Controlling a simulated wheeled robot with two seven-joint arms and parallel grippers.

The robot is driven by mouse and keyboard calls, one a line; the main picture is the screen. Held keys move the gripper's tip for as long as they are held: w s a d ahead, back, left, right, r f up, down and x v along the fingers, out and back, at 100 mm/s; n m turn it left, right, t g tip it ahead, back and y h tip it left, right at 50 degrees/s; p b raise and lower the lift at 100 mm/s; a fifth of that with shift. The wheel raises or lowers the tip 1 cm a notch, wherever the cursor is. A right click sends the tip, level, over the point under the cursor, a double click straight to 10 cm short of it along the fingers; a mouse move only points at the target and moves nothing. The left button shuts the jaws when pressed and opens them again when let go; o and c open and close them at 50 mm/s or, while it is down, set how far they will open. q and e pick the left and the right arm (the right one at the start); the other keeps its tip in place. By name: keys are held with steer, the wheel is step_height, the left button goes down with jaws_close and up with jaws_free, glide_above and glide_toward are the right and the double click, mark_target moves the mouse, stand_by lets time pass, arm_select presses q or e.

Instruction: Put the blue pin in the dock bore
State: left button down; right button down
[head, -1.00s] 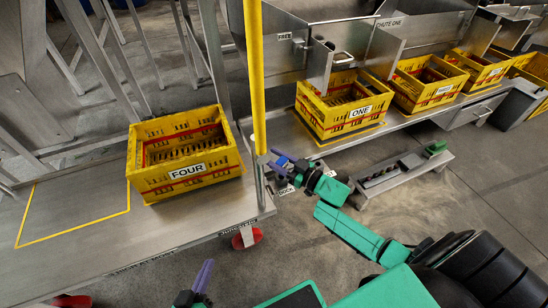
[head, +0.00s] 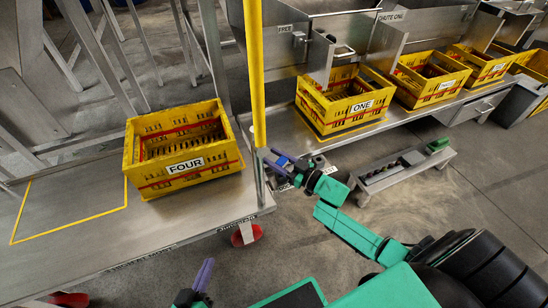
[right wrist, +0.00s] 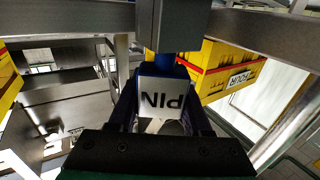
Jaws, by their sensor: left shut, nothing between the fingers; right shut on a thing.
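My right gripper (head: 283,163) is beside the yellow post in the head view, at the end of the green arm. In the right wrist view it is shut on the blue pin (right wrist: 167,68), which carries a white tag reading PIN, upside down. A grey block (right wrist: 178,24) covers the pin's far end, so I cannot tell whether the pin is in a bore. A small plate with dark lettering (head: 284,187) lies by this gripper, too small to read. My left gripper (head: 204,273), with purple fingers, is shut and empty at the bottom of the head view.
A yellow crate marked FOUR (head: 184,167) stands on the left steel table, beside an empty yellow outline. The yellow post (head: 257,75) rises close to my right gripper. Crate ONE (head: 360,107) and other yellow crates stand on the back bench. A low rack (head: 400,170) stands on the floor.

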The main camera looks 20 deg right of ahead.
steer(key=shift+f+b, duration=0.55)
steer(key=shift+f, duration=0.2)
steer(key=shift+c, duration=1.3)
jaws_free()
steer(key=shift+s, duration=0.1)
steer(key=p+v, duration=0.4)
steer(key=v, duration=1)
steer(key=shift+s+p, duration=0.2)
steer(key=shift+p, duration=0.2)
steer(key=shift+d, duration=0.1)
